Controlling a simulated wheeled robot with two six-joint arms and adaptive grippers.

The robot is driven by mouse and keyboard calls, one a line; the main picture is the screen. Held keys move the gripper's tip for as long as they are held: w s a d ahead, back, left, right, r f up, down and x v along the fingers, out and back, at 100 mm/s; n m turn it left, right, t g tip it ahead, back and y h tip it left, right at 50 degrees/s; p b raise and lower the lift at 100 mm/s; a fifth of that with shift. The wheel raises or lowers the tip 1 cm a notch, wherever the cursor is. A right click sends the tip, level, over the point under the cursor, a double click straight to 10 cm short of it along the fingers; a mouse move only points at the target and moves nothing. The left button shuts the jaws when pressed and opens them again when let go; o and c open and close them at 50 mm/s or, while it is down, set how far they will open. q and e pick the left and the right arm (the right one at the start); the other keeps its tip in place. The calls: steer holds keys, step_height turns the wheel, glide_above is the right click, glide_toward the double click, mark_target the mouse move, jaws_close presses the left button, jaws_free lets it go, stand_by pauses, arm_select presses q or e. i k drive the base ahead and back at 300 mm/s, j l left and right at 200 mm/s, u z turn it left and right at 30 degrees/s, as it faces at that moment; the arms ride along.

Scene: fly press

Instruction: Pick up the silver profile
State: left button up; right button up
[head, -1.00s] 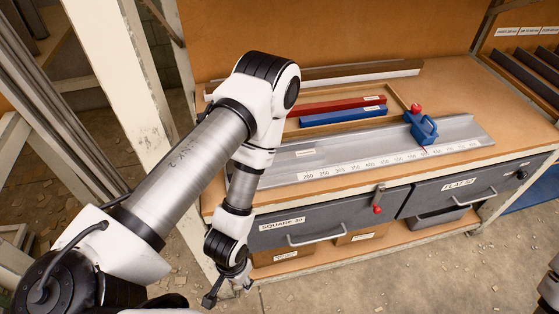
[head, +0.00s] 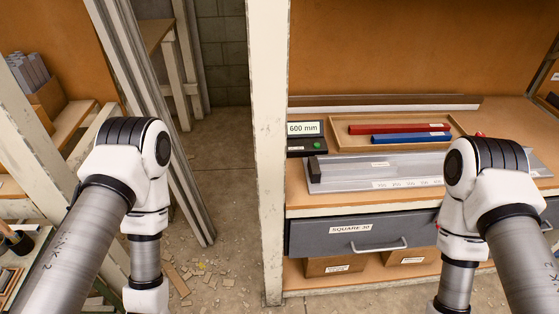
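I cannot tell for sure which piece is the silver profile. Long silver-grey profiles (head: 186,120) lean upright in the gap left of the bench post. A pale silver bar (head: 375,107) lies along the back of the bench, behind a shallow wooden tray (head: 335,123). The tray holds a red bar (head: 400,129) and a blue bar (head: 408,139). Both my arms are in view, the left one at the left and the right one in front of the bench. Both grippers are below the picture's lower edge.
A silver measuring bed (head: 345,176) with a number scale runs along the bench front. A 600 mm display (head: 303,128) stands at its left. A drawer marked SQUARE 30 (head: 360,230) is shut below. A white post (head: 268,150) stands between gap and bench. Debris litters the floor.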

mark_target(355, 169)
steer(key=i+l+u, duration=0.1)
steer(key=l, duration=0.45)
steer(key=i+l, duration=0.2)
steer(key=l, duration=0.3)
steer(key=i+l+u, duration=0.15)
steer(key=l, duration=0.4)
steer(key=i+l, duration=0.1)
steer(key=l, duration=0.45)
steer(key=i+l+u, duration=0.15)
steer(key=l, duration=0.4)
steer(key=l+u, duration=0.1)
steer(key=l, duration=0.5)
steer(key=i, duration=0.05)
